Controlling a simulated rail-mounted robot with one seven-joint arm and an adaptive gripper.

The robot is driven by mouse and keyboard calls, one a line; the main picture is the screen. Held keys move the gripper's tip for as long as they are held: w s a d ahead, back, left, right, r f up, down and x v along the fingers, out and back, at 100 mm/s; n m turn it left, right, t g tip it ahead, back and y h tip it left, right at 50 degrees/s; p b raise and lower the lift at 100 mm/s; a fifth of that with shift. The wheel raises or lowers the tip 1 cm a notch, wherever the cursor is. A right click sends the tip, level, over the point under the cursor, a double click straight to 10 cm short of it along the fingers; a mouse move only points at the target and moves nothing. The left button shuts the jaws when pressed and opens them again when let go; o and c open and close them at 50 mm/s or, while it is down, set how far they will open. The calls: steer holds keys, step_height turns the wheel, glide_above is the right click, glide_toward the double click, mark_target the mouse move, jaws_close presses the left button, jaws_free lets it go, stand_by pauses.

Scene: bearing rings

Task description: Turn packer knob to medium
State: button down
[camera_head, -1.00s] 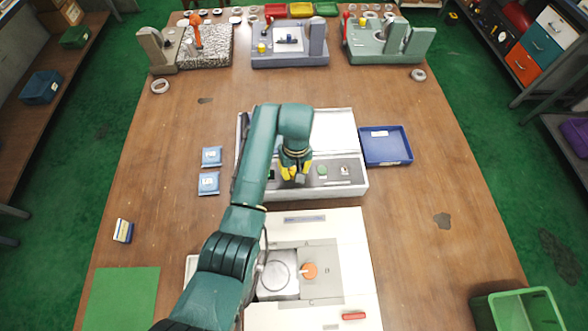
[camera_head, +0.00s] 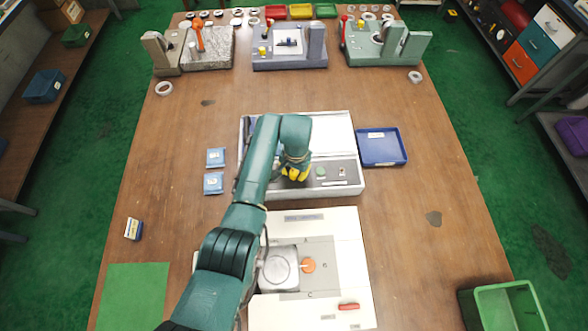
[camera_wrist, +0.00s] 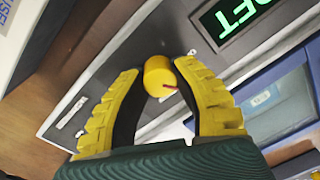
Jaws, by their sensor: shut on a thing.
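The packer is a pale grey case (camera_head: 336,131) with a grey control panel (camera_head: 331,166), mid-table. Its knob is a yellow cylinder with a red pointer mark (camera_wrist: 158,77) in the wrist view; in the head view my gripper covers it. My gripper (camera_head: 295,174) is over the panel's left part. In the wrist view its yellow fingers (camera_wrist: 159,70) are on both sides of the knob, shut on it. A dark display (camera_wrist: 237,18) beside the knob shows green letters, partly cut off, ending in "FT".
A blue tray (camera_head: 402,160) stands right of the packer and two blue packets (camera_head: 214,158) lie left. A cream machine with an orange knob (camera_head: 308,265) is in front.

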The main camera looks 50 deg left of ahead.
mark_target(295, 173)
steer(key=m+p, duration=0.1)
steer(key=m, duration=0.4)
steer(key=shift+f+m, duration=0.1)
steer(key=shift+m, duration=0.2)
steer(key=m, duration=0.4)
steer(key=shift+m+p, duration=0.3)
steer(key=shift+p, duration=0.05)
steer(key=c, duration=0.7)
jaws_free()
steer(key=shift+d, duration=0.1)
steer(key=shift+c, duration=0.2)
step_height(295, 173, up, 12)
steer(key=shift+d, duration=0.15)
steer(key=shift+s, duration=0.1)
